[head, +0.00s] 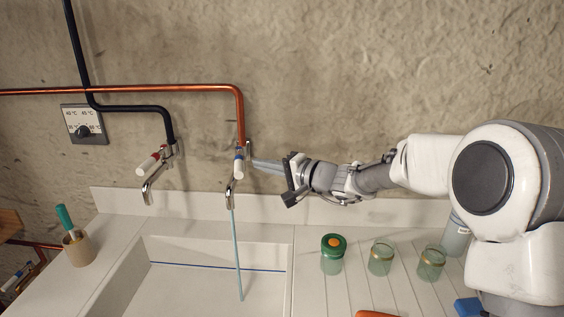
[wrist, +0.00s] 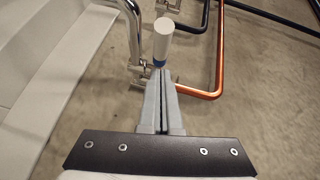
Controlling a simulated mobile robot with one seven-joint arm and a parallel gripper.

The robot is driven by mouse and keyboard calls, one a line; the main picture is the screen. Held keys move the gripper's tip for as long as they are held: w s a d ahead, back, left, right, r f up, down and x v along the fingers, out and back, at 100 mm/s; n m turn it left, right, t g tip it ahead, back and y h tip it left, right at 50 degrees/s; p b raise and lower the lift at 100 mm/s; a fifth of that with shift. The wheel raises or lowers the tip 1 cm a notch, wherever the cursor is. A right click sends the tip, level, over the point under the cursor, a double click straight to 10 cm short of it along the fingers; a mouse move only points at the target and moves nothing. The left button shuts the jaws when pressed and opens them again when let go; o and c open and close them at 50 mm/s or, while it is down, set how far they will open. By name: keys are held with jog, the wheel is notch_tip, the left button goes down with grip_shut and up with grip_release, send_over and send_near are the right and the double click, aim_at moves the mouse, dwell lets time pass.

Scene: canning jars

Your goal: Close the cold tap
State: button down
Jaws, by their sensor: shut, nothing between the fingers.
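The cold tap (head: 239,168) has a white lever with a blue band and sits on the wall at the end of the copper pipe. A thin stream of water (head: 237,255) runs from its spout (head: 229,196) into the sink. My gripper (head: 254,163) is shut and empty, just right of the lever in the head view. In the wrist view, the white lever end (wrist: 163,40) and its blue band stand right at the tips of my closed fingers (wrist: 160,74). I cannot tell whether they touch.
A hot tap (head: 150,163) with a red-banded lever is on the wall to the left. The sink (head: 180,300) lies below. Green-lidded (head: 333,252) and open jars (head: 381,258) stand on the drainboard at right. A brush holder (head: 78,248) stands at left.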

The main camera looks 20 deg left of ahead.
jog(key=shift+s+a+f, duration=0.15)
jog(key=shift+s+a, duration=0.35)
jog(key=shift+a, duration=0.35)
jog(key=shift+f, duration=0.1)
